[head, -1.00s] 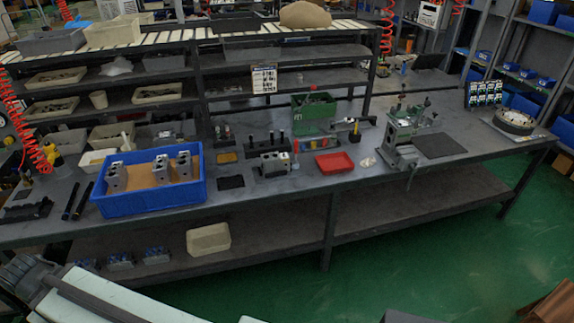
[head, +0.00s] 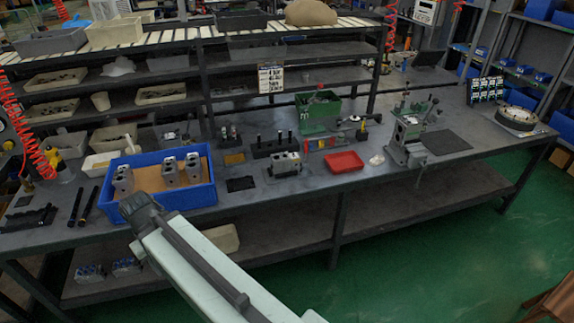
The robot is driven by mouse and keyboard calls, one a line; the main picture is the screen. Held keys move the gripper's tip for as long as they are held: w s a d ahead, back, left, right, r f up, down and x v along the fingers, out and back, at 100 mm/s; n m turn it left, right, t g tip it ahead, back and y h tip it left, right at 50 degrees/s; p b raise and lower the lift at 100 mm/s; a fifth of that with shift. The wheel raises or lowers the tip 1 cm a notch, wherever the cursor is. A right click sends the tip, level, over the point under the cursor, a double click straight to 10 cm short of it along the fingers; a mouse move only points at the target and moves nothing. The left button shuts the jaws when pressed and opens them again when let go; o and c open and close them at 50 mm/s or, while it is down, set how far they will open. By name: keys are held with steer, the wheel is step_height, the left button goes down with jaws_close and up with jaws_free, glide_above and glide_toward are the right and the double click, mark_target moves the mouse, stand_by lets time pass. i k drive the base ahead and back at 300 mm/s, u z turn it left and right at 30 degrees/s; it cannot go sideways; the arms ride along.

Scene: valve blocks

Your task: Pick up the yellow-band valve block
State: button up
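Three grey valve blocks stand in a blue bin (head: 181,202) at the left of the bench: a left one (head: 123,182), a middle one (head: 170,172) and a right one (head: 193,168). Another grey valve block (head: 285,164) sits on the bench right of the bin. I cannot make out a yellow band on any of them. My arm reaches up from the bottom, and its dark joint overlaps the bin's front edge in the picture. My gripper's fingers do not show.
The grey bench (head: 290,195) also holds a red tray (head: 344,161), a green box (head: 318,112), a dark rack (head: 271,147) and a green-grey fixture (head: 408,135). Shelves with bins stand behind. Green floor (head: 400,255) is open in front.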

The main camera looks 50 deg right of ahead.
mark_target(285, 161)
steer(key=z, duration=0.1)
steer(key=i, duration=1)
steer(key=u, duration=0.1)
